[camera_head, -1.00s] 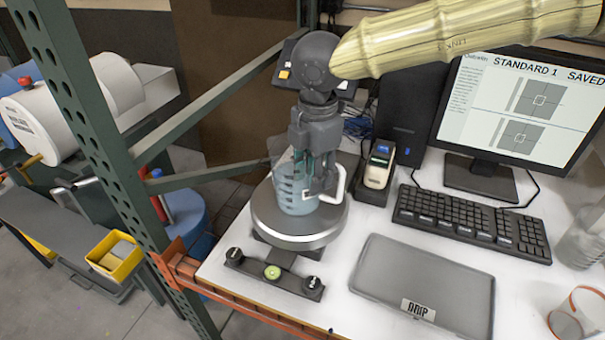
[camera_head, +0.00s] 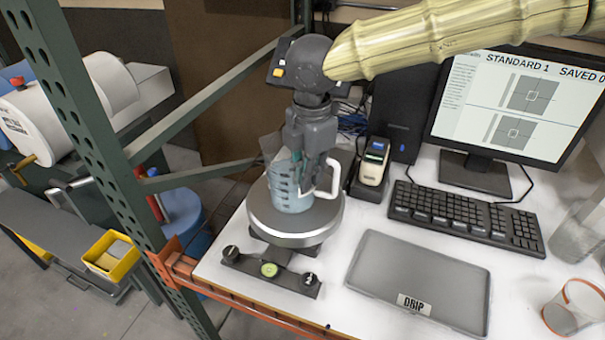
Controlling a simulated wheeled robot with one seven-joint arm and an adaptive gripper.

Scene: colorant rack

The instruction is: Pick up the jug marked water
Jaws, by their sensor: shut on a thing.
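A clear jug (camera_head: 285,192) with dark measuring marks, bluish contents and a white handle is over the round metal plate of a scale (camera_head: 295,232). No word "water" can be read on it from here. My gripper (camera_head: 305,172) comes down from above at the jug's rim and handle side and is shut on the jug. The fingers hide part of the jug's wall and rim. The jug looks upright. I cannot tell whether its base touches the plate.
A grey tray marked DRIP (camera_head: 420,280) lies right of the scale. A handheld meter (camera_head: 373,163), keyboard (camera_head: 465,215) and monitor (camera_head: 515,110) stand behind. A clear cup (camera_head: 572,308) is at the lower right. A green rack post (camera_head: 95,130) rises at left.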

